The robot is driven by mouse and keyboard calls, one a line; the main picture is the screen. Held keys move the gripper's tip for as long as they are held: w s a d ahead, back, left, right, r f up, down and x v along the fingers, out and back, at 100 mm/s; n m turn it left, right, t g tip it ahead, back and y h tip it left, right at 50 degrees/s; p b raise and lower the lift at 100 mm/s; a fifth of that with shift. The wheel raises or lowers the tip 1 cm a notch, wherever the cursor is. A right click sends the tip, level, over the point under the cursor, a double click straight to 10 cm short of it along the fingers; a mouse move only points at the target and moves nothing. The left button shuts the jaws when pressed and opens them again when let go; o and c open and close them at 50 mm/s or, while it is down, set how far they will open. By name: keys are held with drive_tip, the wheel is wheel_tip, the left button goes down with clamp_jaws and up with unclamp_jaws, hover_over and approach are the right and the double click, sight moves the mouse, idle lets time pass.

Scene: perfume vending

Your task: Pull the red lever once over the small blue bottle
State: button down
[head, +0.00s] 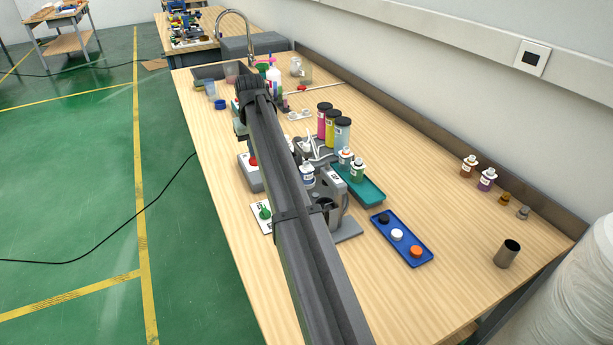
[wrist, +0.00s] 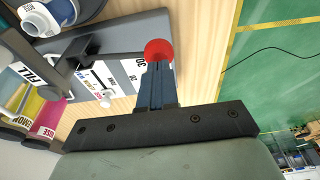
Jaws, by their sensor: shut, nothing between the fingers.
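In the wrist view my gripper (wrist: 157,68) is shut and empty, with its dark fingers together. The red ball knob of the lever (wrist: 158,50) shows right at the fingertips; I cannot tell whether they touch. A small bottle with a blue-edged white label (wrist: 62,12) stands at the top left of the wrist view, apart from my fingers. A bottle with blue and a white label (head: 307,176) shows beside my arm in the head view. My arm hides much of the station there, and I cannot make out my fingertips or the red lever.
A blue tray (head: 424,262) holds black, white and orange caps. Magenta, yellow (head: 331,127) and light blue cylinders stand behind. A green knob (head: 265,212) sits at the left table edge.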

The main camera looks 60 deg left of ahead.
sight(255, 160)
drive_tip(key=shift+f, duration=2.7)
drive_tip(key=shift+r, duration=4.55)
